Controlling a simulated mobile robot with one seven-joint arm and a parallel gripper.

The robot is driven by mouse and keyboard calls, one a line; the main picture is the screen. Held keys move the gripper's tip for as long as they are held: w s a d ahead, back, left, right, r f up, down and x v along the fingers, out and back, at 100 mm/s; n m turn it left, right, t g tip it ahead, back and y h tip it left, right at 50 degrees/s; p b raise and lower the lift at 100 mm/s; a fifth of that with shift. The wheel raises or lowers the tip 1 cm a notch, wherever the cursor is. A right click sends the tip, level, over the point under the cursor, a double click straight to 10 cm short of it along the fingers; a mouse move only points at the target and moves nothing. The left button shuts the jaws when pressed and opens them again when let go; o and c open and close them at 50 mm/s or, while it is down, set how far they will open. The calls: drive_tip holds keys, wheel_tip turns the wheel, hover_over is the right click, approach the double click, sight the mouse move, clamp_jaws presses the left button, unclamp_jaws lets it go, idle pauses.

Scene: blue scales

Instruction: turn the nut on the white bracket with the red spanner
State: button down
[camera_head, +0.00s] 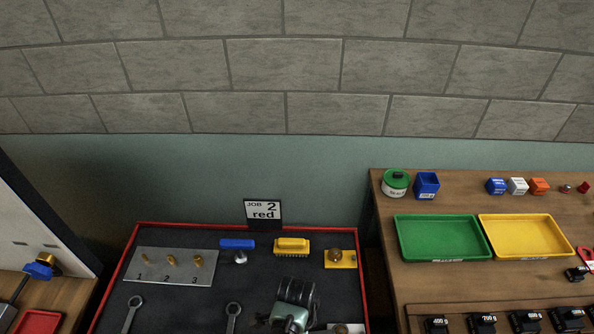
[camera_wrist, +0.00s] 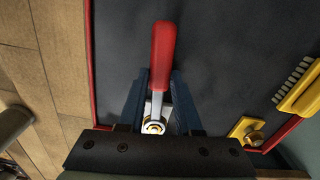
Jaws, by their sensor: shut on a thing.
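The red spanner (camera_wrist: 160,55) has a red handle and a pale metal head. My gripper (camera_wrist: 160,78) is shut on it, with a blue finger on each side. The spanner's ring end lies over a brass-coloured nut (camera_wrist: 153,128) and appears to be around it; how far down it sits I cannot tell. Parts of the white bracket (camera_wrist: 148,108) show between the fingers, under the spanner. In the head view my gripper (camera_head: 290,318) is at the bottom edge, and its jaws and the spanner are hidden.
The dark tray has a red rim (camera_head: 180,225). A card (camera_head: 263,213) reads "JOB 2 red". A wooden bench (camera_head: 385,220) stands right.

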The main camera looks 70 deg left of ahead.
drive_tip(key=shift+w+a+r, duration=0.1)
drive_tip(key=shift+w+a, duration=0.1)
drive_tip(key=shift+a, duration=0.1)
drive_tip(key=shift+w+a+m+b, duration=0.2)
drive_tip(key=shift+a+m, duration=0.2)
drive_tip(key=shift+m, duration=0.15)
drive_tip(key=shift+w+a+m+b, duration=0.1)
drive_tip(key=shift+a+m+b, duration=0.1)
drive_tip(key=shift+a+m, duration=0.3)
drive_tip(key=shift+w+a+m+b, duration=0.45)
drive_tip(key=shift+a+m, duration=0.15)
drive_tip(key=shift+m, duration=0.35)
drive_tip(key=shift+s+d+r+n+p, duration=0.15)
drive_tip(key=shift+s+d+n+p, duration=0.15)
drive_tip(key=shift+d+n+p, duration=0.25)
drive_tip(key=shift+s+d+n+p, duration=0.25)
drive_tip(key=shift+n+p, duration=0.1)
drive_tip(key=shift+n, duration=0.1)
drive_tip(key=shift+f, duration=0.2)
drive_tip(key=shift+r, duration=0.1)
